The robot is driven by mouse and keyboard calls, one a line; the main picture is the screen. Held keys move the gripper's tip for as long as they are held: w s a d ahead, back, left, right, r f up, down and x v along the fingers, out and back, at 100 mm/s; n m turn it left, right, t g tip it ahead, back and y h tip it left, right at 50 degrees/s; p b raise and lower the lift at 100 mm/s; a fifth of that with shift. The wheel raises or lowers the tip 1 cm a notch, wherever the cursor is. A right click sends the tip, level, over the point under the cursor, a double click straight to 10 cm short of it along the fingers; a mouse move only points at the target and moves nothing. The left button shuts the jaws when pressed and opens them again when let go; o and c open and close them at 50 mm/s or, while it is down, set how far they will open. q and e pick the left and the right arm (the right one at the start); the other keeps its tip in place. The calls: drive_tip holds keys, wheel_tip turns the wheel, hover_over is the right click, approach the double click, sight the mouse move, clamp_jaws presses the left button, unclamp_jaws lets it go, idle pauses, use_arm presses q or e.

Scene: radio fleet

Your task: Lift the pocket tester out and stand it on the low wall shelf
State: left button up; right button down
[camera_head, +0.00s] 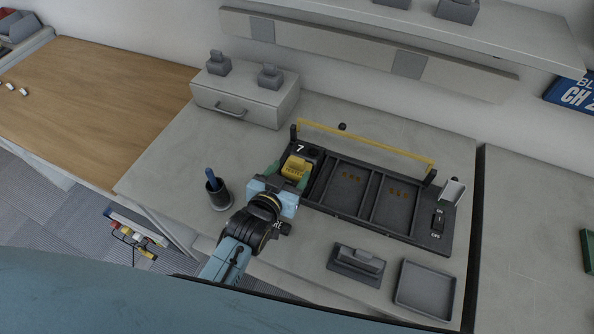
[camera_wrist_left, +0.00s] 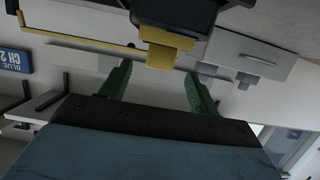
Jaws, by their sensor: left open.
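The pocket tester, which I take to be the yellow block (camera_head: 297,167), sits in the left bay marked 7 of a long black tray (camera_head: 345,215). In the left wrist view, a yellow block (camera_wrist_left: 165,52) shows against a dark body, just beyond the fingertips. My left gripper (camera_head: 288,174) is open at the tester, with one green finger on each side of it. It also shows in the left wrist view (camera_wrist_left: 158,72); I cannot tell whether the fingers touch the tester. A pale wall shelf (camera_head: 520,45) crosses the upper right. My right gripper is not in view.
A yellow bar (camera_head: 365,143) runs along the tray's back. A grey drawer box (camera_head: 245,97) stands behind left. A pen cup (camera_head: 219,196) is left of my arm. A grey block (camera_head: 356,262) and an open tray (camera_head: 425,290) lie in front. A grey-panelled rail (camera_head: 360,50) runs along the wall.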

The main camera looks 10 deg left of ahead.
sight(296, 164)
use_arm(q)
drive_tip(key=x, duration=0.5)
drive_tip(key=shift+w+f, duration=0.1)
drive_tip(key=shift+w, duration=0.2)
drive_tip(key=c, duration=1.1)
drive_tip(key=shift+c, duration=0.4)
